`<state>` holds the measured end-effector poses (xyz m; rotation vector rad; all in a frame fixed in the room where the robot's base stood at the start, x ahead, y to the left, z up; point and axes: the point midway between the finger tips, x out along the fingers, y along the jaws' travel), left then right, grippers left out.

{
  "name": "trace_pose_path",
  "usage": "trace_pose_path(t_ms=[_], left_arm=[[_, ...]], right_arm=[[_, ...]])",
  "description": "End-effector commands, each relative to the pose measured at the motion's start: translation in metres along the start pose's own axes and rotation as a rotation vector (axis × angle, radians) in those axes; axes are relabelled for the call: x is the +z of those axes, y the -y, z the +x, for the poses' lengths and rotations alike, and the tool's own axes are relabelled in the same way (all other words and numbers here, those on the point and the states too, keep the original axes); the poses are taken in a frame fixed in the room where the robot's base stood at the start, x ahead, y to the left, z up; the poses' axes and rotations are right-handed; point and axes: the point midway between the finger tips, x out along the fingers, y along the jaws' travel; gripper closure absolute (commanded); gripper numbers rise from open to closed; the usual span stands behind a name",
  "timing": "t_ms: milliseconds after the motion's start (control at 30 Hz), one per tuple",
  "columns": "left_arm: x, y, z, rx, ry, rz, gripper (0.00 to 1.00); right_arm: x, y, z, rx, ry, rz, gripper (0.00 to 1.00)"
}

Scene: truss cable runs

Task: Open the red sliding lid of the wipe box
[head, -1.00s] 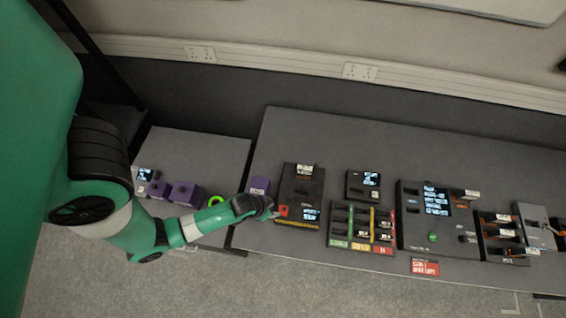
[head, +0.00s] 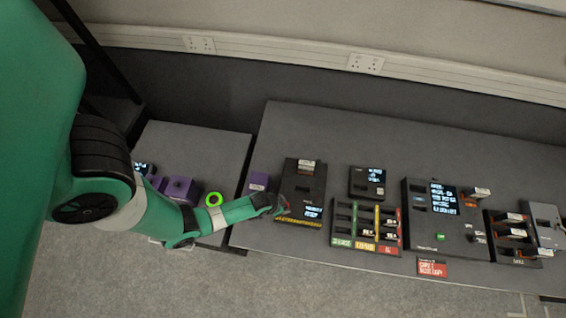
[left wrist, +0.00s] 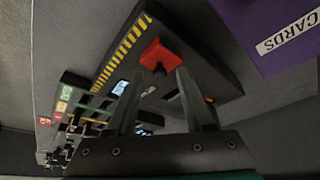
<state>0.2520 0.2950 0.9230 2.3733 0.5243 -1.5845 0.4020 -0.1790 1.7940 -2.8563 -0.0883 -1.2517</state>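A black box (head: 302,183) with a yellow-and-black striped front edge and a small lit screen stands near the table's left end. A small red piece (left wrist: 160,55) sits on its top near the striped edge; I take this for the red lid part, but no wipe label is readable. My left gripper (head: 281,207) is over the box's left front corner. In the left wrist view its two fingers (left wrist: 160,76) are apart, with the red piece just beyond and between their tips. Contact cannot be told. My right gripper is in neither view.
A purple box marked CARDS (left wrist: 285,30) stands just left of the black box. A sorting tray (head: 365,224) with coloured labels and a larger black console (head: 425,225) stand to the right.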

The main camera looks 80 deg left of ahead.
Motion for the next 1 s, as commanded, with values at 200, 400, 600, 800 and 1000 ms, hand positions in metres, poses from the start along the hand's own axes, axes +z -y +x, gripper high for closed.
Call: trace_pose_path(t_ms=[200, 400, 600, 800, 1000], left_arm=[[0.0003, 0.0, -0.0002, 0.0, 0.001, 0.0, 0.87], [0.0004, 0.0, -0.0002, 0.0, 0.001, 0.0, 1.0], [0.0004, 0.0, -0.0003, 0.0, 0.001, 0.0, 1.0], [0.0004, 0.0, -0.0003, 0.0, 0.001, 0.0, 1.0], [0.0004, 0.0, -0.0003, 0.0, 0.001, 0.0, 1.0]], right_arm=[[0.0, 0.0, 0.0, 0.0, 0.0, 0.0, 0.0], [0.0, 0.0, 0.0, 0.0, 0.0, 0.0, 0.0], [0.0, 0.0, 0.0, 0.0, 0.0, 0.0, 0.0], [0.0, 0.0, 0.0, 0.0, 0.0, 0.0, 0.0], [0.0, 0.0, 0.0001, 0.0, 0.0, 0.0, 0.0]])
